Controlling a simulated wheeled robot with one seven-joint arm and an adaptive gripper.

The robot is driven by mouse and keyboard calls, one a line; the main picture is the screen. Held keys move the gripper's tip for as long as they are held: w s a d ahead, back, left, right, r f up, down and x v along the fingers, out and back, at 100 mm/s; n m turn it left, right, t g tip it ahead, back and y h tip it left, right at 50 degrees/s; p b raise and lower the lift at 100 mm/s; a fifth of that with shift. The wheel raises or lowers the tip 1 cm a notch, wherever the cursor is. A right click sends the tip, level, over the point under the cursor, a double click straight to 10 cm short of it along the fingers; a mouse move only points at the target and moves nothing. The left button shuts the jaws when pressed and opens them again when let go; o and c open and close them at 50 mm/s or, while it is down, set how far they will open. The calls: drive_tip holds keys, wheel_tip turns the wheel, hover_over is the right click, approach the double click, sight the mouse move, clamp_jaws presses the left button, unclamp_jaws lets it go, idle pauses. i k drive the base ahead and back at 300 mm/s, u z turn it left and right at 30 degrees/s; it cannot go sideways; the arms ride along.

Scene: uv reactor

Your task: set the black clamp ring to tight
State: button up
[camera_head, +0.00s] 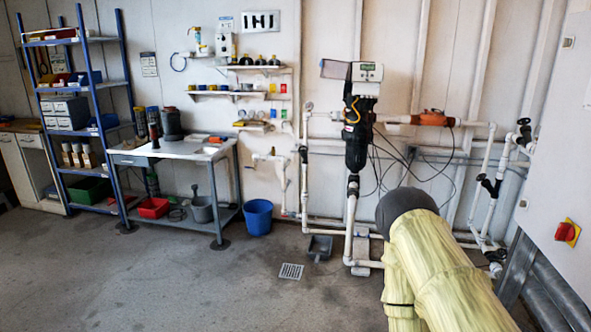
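I cannot single out the black clamp ring or read its setting at this size. A black upright vessel (356,147) with a grey control head (366,72) is fixed to the wall pipework. Black fittings show on the white pipe (350,225) below it. An orange unit (432,118) sits on the horizontal pipe to its right. My arm, in a yellow sleeve with a dark grey rounded end, rises from the lower right in front of the lower pipes and hides part of them. My gripper cannot be made out.
A workbench (180,149) and a blue-framed shelf rack (97,90) stand at the left. A blue bucket (257,217) and a grey scoop (320,246) are on the floor. A cabinet with a red switch (567,232) is close at right. The left-centre floor is open.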

sight(349, 138)
drive_tip(key=i, duration=3.95)
drive_tip(key=z, duration=0.6)
